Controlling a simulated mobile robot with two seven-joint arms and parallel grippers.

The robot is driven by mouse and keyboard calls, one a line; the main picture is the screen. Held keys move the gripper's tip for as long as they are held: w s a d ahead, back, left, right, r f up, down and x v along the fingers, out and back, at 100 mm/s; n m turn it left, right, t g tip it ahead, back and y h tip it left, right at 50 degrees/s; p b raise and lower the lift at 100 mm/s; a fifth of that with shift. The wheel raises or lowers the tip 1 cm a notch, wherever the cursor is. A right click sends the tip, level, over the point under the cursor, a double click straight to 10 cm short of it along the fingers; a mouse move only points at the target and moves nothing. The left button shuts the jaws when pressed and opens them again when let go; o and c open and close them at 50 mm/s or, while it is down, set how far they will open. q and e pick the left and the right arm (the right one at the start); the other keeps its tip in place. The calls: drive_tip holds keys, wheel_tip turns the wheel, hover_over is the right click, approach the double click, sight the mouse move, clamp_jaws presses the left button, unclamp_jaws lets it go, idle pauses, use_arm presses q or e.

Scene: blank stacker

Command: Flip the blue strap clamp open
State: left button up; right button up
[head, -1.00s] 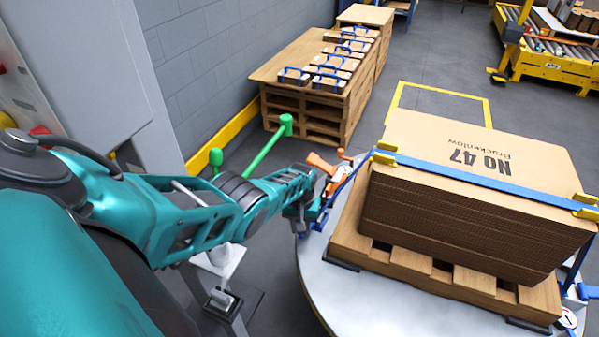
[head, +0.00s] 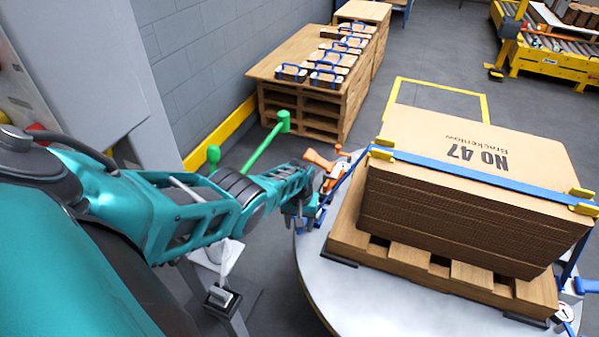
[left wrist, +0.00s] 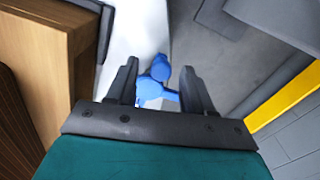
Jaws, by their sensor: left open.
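My left gripper (head: 308,220) is at the left edge of the round platform, beside the pallet. In the left wrist view its two fingers (left wrist: 160,75) are apart, with a blue clamp part (left wrist: 150,88) between them. This blue part has a rounded end and a short arm; I cannot tell whether the fingers touch it. In the head view my arm mostly hides it. The blue strap (head: 470,176) runs over the carton stack (head: 470,225) and down its left side. My right gripper is not in view.
An orange handle (head: 322,160) stands just beyond my left gripper. The stack rests on a wooden pallet (head: 345,232) on the grey round platform (head: 345,295). A green-ended lever (head: 265,145) stands near my arm. Another blue handle (head: 588,286) shows at the right edge.

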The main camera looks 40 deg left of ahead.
use_arm(q)
drive_tip(key=shift+r, duration=0.25)
wheel_tip(320, 180, up, 4)
drive_tip(key=p, duration=0.3)
drive_tip(key=shift+f+p, duration=0.2)
drive_tip(key=shift+p, duration=0.15)
wheel_tip(320, 180, up, 9)
drive_tip(key=p, duration=0.6)
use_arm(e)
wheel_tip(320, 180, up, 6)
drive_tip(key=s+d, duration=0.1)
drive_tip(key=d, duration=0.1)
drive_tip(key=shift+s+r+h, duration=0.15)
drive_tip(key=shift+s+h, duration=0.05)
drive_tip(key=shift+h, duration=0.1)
use_arm(q)
drive_tip(key=shift+f, duration=0.15)
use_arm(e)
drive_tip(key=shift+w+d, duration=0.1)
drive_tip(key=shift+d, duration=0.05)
